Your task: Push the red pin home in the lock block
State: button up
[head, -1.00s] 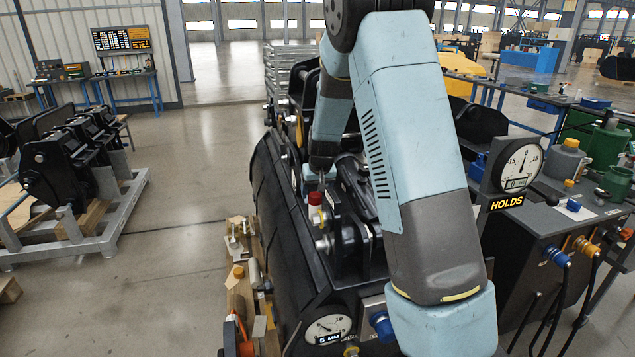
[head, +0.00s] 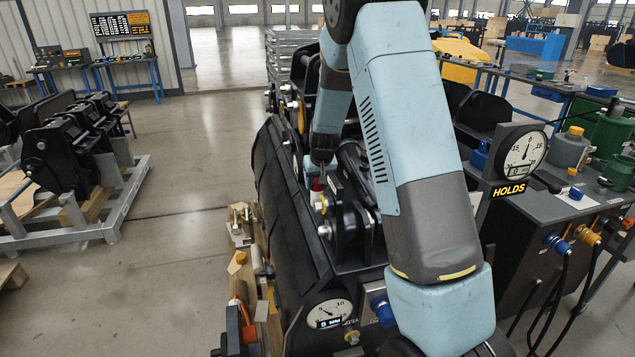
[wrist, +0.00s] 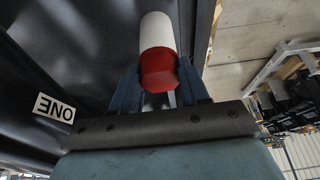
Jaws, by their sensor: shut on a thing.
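The red pin (wrist: 158,73) has a red faceted head and a white shaft (wrist: 156,32) in the wrist view. Its head sits between the two blue fingers of my gripper (wrist: 158,88), which is shut on it. In the head view a small patch of the red head (head: 318,185) shows beside the dark wrist end of my arm; the fingers are hard to make out there. The lock block (head: 346,215) is part of the black coupler, next to the pin. How deep the pin sits cannot be seen.
A dial on the coupler (head: 328,314) reads 5 MM. Loose parts lie on a wooden board left of the coupler. Open floor lies further left.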

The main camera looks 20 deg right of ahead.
jog(key=shift+c, duration=1.4)
jog(key=o, duration=1)
jog(key=shift+r, duration=0.1)
